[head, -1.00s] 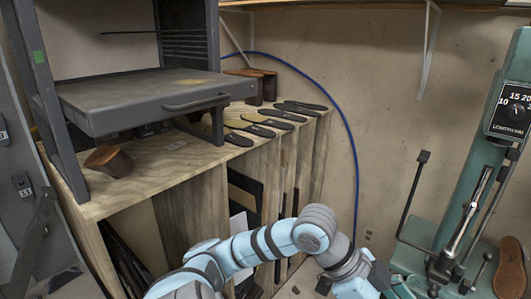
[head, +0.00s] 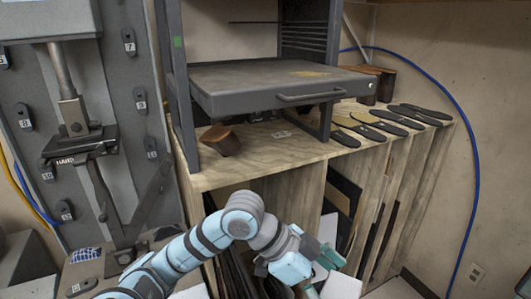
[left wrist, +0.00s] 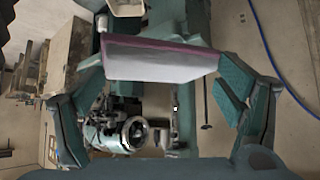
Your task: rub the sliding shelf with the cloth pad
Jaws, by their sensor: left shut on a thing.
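The sliding shelf (head: 240,88) is a dark grey flat tray with a front bar handle, set in a grey metal frame above the wooden bench. A yellowish smear (head: 308,74) shows on its top toward the right back. My left gripper (head: 322,272) is low in front of the bench, below and apart from the shelf. It is shut on the cloth pad (left wrist: 160,64), a pale grey slab with a pinkish edge held between both fingers in the left wrist view. In the head view the pad (head: 342,287) shows partly at the bottom edge. My right gripper is not in view.
A brown wooden block (head: 221,140) sits on the bench (head: 262,152) under the shelf. Dark insoles (head: 385,127) lie on the bench to the right. The frame's posts stand at both sides of the shelf. A grey machine (head: 85,140) stands at left.

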